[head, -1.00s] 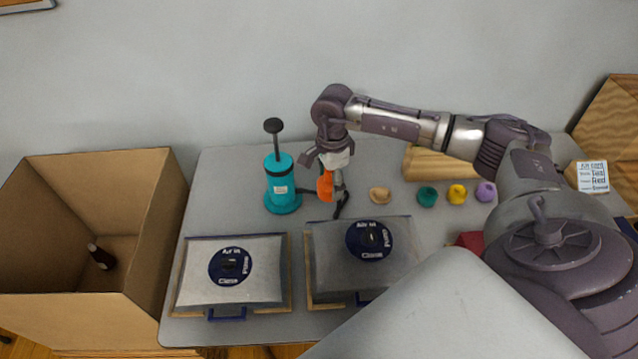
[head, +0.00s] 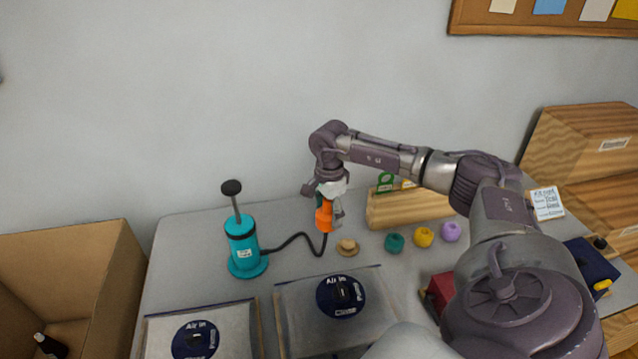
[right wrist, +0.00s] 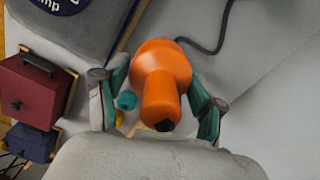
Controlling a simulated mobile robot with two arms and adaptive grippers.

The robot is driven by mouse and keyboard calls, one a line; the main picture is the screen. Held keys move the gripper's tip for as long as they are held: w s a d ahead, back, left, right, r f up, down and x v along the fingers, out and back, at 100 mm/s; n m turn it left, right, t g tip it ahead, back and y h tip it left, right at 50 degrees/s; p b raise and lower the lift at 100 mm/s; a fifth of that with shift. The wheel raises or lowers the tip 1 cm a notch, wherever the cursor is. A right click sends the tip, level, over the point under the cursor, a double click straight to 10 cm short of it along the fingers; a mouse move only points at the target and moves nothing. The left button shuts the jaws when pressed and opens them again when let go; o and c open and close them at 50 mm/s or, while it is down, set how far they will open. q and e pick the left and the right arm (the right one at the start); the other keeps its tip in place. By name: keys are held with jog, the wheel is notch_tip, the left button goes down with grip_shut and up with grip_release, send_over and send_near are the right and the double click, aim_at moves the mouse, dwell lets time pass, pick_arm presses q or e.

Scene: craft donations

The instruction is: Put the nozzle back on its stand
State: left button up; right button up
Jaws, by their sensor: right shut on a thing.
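The orange nozzle (head: 324,216) is in my right gripper (head: 329,204), held above the table beside the teal pump (head: 242,248). A dark hose (head: 292,242) runs from the pump's base up to the nozzle. In the right wrist view the nozzle (right wrist: 161,82) sits between the two fingers of the right gripper (right wrist: 158,108). A small tan round piece (head: 347,248), perhaps the stand, is on the table just right of and below the nozzle; I cannot tell for sure. My left gripper is not in view.
Two clear bags with "Air in" valves (head: 338,318) (head: 185,340) lie at the front. Teal (head: 394,243), yellow (head: 423,237) and purple (head: 450,232) yarn balls stand right, before a wooden box (head: 400,210). A cardboard box (head: 95,250) is at left.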

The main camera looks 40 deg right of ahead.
jog(key=b, duration=0.4)
send_over(349, 243)
notch_tip(349, 243, down, 14)
jog(key=b, duration=0.8)
jog(key=shift+f, duration=0.1)
jog(key=shift+f+b, duration=0.55)
jog(key=shift+f, duration=0.05)
jog(key=shift+f+b, duration=0.95)
jog(key=shift+f, duration=0.4)
jog(key=o, duration=1.3)
jog(key=shift+o, duration=0.2)
jog(key=shift+r, duration=0.1)
notch_tip(349, 243, up, 12)
